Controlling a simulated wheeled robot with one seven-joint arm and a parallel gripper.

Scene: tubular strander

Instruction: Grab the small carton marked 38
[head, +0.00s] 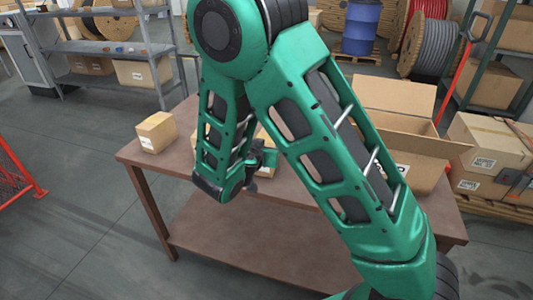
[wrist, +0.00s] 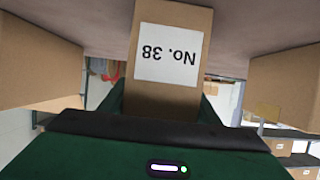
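In the wrist view, which is upside down, the small carton (wrist: 165,90) has a white label reading "No. 38" and is directly in front of my gripper. Its lower part in the picture is hidden by the dark and green gripper body. Green parts show close on both sides of the carton; I cannot see whether they touch it. In the head view my gripper (head: 262,160) is low over the brown table, largely hidden by my green arm. A tan carton (head: 266,172) shows partly beside it; its label cannot be read there.
Another small carton (head: 156,132) stands at the table's (head: 290,188) left end. A large open box (head: 405,150) fills the right end. In the wrist view, cartons flank the labelled one at left (wrist: 35,60) and right (wrist: 285,78). A red barrier (head: 15,175) stands at left.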

